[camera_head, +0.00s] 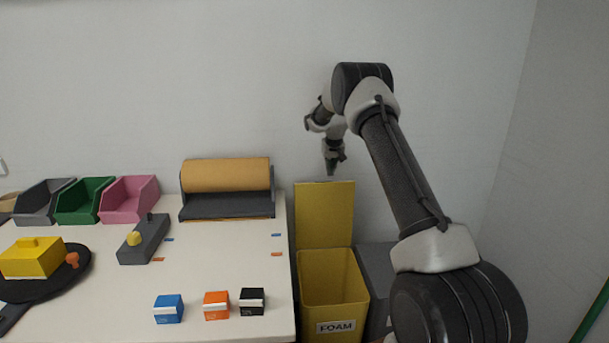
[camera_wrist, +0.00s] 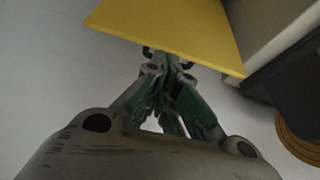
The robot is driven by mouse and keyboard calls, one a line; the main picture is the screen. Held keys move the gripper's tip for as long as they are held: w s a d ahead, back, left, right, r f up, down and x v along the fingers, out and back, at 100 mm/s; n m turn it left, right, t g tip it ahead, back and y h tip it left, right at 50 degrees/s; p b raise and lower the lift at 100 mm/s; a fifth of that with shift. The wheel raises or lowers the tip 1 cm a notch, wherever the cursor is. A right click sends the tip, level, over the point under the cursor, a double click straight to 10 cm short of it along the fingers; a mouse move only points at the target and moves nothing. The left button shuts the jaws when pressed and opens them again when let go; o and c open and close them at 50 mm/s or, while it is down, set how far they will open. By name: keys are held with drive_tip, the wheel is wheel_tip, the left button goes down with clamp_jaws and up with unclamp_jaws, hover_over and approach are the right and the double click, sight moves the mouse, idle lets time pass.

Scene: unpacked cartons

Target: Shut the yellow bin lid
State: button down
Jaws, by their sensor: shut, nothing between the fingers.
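The yellow bin (camera_head: 334,279) stands to the right of the table, with a "FOAM" label on its front. Its yellow lid (camera_head: 324,215) stands upright at the back, so the bin is open. My gripper (camera_head: 335,172) is shut and empty, pointing down just above the lid's top edge, near its right part. In the wrist view my gripper (camera_wrist: 160,58) is close to the edge of the lid (camera_wrist: 175,25). I cannot tell whether the fingertips touch it.
The white table (camera_head: 215,280) holds a brown paper roll (camera_head: 227,175), small blue, orange and black boxes, and grey, green and pink (camera_head: 129,199) trays. A dark grey bin (camera_head: 378,270) stands right of the yellow bin. The wall is close behind.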

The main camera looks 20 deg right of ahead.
drive_tip(key=shift+t, duration=0.5)
drive_tip(key=w+f, duration=0.4)
drive_tip(key=w, duration=0.1)
drive_tip(key=w+f, duration=0.2)
drive_tip(key=shift+w+d, duration=0.35)
drive_tip(key=shift+d, duration=0.05)
